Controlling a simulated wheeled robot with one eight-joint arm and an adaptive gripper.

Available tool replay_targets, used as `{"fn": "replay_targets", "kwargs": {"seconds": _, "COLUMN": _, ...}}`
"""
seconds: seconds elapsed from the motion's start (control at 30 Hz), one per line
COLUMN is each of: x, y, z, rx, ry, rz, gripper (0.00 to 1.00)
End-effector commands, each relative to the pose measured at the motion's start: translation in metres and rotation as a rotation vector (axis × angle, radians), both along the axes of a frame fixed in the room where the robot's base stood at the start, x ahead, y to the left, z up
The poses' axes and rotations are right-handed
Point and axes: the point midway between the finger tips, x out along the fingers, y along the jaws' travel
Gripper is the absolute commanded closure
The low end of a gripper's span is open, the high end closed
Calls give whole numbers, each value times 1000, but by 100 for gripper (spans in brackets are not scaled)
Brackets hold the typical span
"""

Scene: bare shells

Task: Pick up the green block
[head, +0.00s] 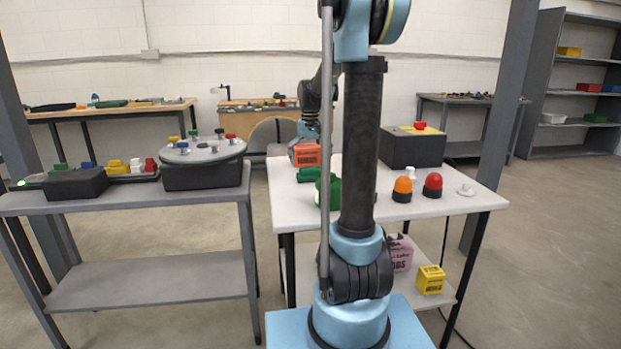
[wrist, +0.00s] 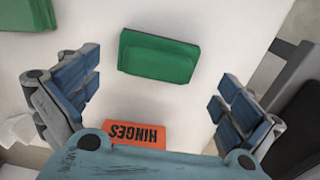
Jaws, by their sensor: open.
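The green block (wrist: 158,57) lies on the white table, between and beyond my fingertips in the wrist view. It has a raised, narrower top. In the head view the green block (head: 309,174) is on the table just in front of an orange box. My gripper (wrist: 157,92) is open and empty above the table, its two blue-padded fingers spread wide apart. My gripper also shows in the head view (head: 308,131), partly behind my arm. The orange box marked HINGES (wrist: 135,134) is close to the block, partly hidden by my gripper's body.
Another green object (wrist: 24,15) is at the upper left; in the head view it (head: 334,190) is partly behind my arm. An orange-topped button (head: 402,189), a red-topped button (head: 432,185) and a black box (head: 412,149) stand on the table's right. A grey bench (head: 150,285) stands left.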

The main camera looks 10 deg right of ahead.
Motion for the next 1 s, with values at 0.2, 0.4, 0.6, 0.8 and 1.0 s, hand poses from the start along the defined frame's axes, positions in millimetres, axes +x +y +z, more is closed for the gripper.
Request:
{"fn": "replay_targets", "kwargs": {"seconds": 0.2, "x": 2, "y": -3, "z": -29, "rx": 0, "ry": 0, "rz": 0, "gripper": 0}}
{"fn": "replay_targets", "kwargs": {"seconds": 0.4, "x": 2, "y": -3, "z": -45, "rx": 0, "ry": 0, "rz": 0, "gripper": 0}}
{"fn": "replay_targets", "kwargs": {"seconds": 0.6, "x": 2, "y": -3, "z": -46, "rx": 0, "ry": 0, "rz": -1, "gripper": 0}}
{"fn": "replay_targets", "kwargs": {"seconds": 0.8, "x": 2, "y": -4, "z": -46, "rx": 0, "ry": 0, "rz": -1, "gripper": 32}}
{"fn": "replay_targets", "kwargs": {"seconds": 1.0, "x": 2, "y": -4, "z": -46, "rx": 0, "ry": 0, "rz": -3, "gripper": 39}}
